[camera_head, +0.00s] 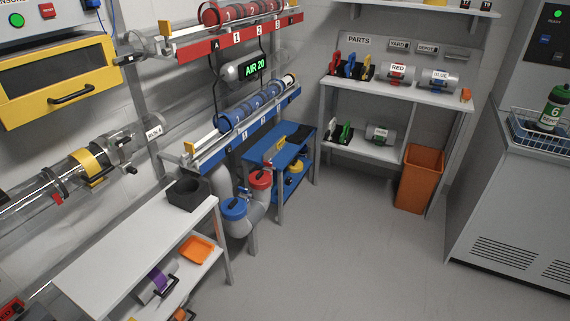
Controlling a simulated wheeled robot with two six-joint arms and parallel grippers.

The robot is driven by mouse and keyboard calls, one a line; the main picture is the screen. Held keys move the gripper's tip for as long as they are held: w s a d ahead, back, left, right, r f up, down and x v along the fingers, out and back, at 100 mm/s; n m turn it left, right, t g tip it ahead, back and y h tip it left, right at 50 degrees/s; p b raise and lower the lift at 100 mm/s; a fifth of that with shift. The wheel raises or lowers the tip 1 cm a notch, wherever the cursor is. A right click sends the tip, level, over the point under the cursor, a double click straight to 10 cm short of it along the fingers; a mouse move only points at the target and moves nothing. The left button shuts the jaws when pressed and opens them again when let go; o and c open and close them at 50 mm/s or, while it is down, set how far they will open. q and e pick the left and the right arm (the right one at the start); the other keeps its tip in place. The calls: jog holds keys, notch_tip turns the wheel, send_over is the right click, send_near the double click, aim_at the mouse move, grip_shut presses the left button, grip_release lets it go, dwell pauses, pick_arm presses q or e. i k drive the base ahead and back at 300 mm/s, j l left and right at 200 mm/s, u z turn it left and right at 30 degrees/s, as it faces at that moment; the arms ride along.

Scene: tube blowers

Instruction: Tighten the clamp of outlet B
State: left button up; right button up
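No label reading B is legible, so I cannot tell which part is outlet B or its clamp. A red rail (236,37) marked A, 1, 2, 3 carries red canisters (252,11). Below it, a blue rail (246,128) carries blue cylinders (254,106); its letter is not readable. A clear tube (40,189) with a yellow band (90,167) and dark rings runs along the left wall to a clear fitting (118,146). Neither gripper is in view.
A white table (135,240) with a black box (188,194) stands at front left. A blue side table (291,143) and an orange bin (420,180) are behind. A parts shelf (400,92) and a grey cabinet (515,210) stand right. The middle floor (345,245) is clear.

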aim_at(269, 165)
jog(key=i, duration=0.25)
jog(key=i+l+u, duration=0.25)
jog(key=i+l, duration=0.5)
jog(key=i, duration=0.15)
jog(key=i+l+u, duration=0.3)
jog(key=i+l, duration=0.55)
jog(key=l, duration=0.1)
